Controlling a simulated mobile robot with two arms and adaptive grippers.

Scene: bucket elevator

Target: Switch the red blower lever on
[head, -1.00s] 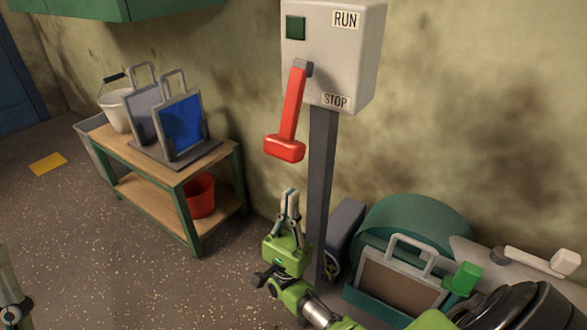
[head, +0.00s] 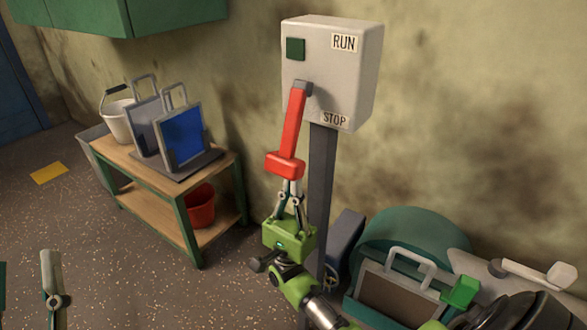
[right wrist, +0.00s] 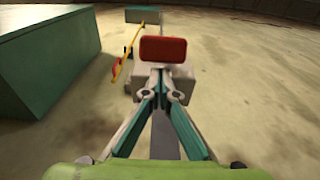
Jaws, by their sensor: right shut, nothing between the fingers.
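The red blower lever (head: 292,125) hangs down from its pivot on the grey switch box (head: 328,65), its block handle at the low end, below the level of the STOP label. The handle also shows in the right wrist view (right wrist: 163,50), straight ahead of the fingers. My right gripper (head: 290,182) is shut and empty, pointing up just under the handle; whether the tips touch it I cannot tell. In the right wrist view its tips (right wrist: 159,72) meet below the handle. My left gripper (head: 50,260) shows only in part at the lower left edge.
The box stands on a dark post (head: 322,180). A wooden bench (head: 165,190) with framed panels and a white bucket is at left. A green machine housing (head: 415,235) is at lower right. A green cabinet (head: 150,15) hangs at upper left.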

